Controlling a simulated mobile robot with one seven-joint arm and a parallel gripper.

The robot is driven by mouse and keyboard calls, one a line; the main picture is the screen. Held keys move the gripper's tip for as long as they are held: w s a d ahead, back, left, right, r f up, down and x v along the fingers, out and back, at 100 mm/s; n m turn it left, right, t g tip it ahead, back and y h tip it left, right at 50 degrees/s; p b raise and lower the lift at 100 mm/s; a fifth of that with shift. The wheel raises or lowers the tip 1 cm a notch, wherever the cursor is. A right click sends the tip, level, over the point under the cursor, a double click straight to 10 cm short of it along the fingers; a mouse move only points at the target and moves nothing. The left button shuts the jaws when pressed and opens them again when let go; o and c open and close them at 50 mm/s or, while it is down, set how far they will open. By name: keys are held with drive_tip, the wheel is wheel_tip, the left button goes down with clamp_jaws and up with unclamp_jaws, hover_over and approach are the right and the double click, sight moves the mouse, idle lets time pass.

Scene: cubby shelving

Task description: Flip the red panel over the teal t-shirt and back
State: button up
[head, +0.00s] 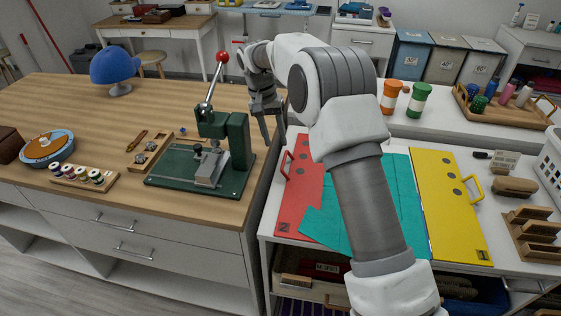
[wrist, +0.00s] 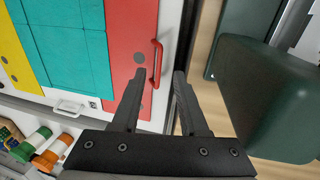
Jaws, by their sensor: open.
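The red panel (head: 300,192) lies flat at the left of a white worktop, with a red handle (head: 284,165) on its left edge. The teal t-shirt (head: 327,227) lies folded flat beside it, partly over the red panel's inner side in the head view; my arm hides its middle. My gripper (head: 273,136) is open and empty, above the gap near the panel's left edge. In the wrist view the red handle (wrist: 156,63) appears between and just beyond my fingertips (wrist: 160,75); I see no clear contact. The wrist view also shows the t-shirt (wrist: 70,48).
A yellow panel (head: 449,205) with its own handle lies right of the t-shirt. A green press (head: 225,145) with a red-knobbed lever stands close left of my gripper. Orange and green thread spools (head: 391,97) and a tray (head: 505,107) stand behind the panels.

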sight(282, 165)
drive_tip(key=f, duration=0.2)
drive_tip(key=d+f, duration=0.1)
drive_tip(key=f, duration=0.5)
drive_tip(key=shift+s+d+f, duration=0.1)
drive_tip(key=shift+s+d, duration=0.05)
drive_tip(key=shift+d, duration=0.15)
clamp_jaws()
idle(1.0)
